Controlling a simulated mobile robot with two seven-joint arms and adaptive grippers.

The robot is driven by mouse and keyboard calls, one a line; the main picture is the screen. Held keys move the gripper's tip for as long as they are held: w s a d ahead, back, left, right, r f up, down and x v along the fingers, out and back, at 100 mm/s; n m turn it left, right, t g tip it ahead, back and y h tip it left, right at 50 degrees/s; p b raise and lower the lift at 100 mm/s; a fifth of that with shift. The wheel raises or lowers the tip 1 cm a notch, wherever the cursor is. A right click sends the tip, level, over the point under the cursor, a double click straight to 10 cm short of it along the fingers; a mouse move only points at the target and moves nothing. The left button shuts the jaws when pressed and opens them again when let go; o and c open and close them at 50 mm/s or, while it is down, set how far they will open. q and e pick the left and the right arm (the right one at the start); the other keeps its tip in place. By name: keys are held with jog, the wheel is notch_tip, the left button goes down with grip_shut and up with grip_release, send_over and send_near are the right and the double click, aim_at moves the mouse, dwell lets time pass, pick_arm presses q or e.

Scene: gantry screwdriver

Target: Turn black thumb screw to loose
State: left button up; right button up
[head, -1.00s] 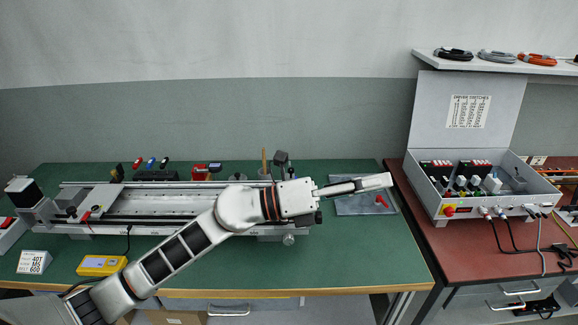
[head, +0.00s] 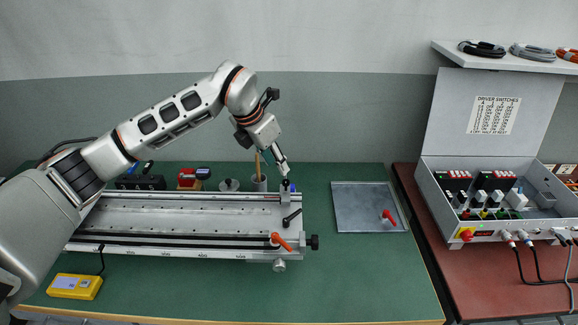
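The gantry rail (head: 180,219) lies across the green bench. At its right end a black knob (head: 313,242) sticks out to the right; I take it for the black thumb screw, but cannot be sure. Beside it are a black lever (head: 291,219), an orange-red lever (head: 281,242) and a silver knob (head: 279,265) lower in front. My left gripper (head: 284,171) points down above the rail's back right corner, close over a small blue-topped part (head: 289,186). Whether it touches that part, or is open or shut, is too small to tell. My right gripper is out of view.
A grey tray (head: 360,216) with a red-headed piece (head: 388,216) lies right of the rail. A wooden-handled tool stands in a grey cup (head: 259,183) behind. A yellow meter (head: 75,286) is front left. An open control box (head: 500,195) stands on the red bench.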

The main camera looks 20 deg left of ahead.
aim_at(285, 181)
pick_arm(q)
jog(key=x, duration=0.4)
jog(key=shift+s+d, duration=0.1)
jog(key=shift+s, duration=0.05)
jog(key=x, duration=0.2)
jog(key=shift+f, duration=0.2)
jog(key=shift+w+f+p, duration=0.3)
jog(key=shift+w, duration=0.05)
jog(key=shift+w+d+f, duration=0.1)
jog(key=shift+f, duration=0.2)
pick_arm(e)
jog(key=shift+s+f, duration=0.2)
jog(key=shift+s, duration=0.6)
pick_arm(q)
grip_shut()
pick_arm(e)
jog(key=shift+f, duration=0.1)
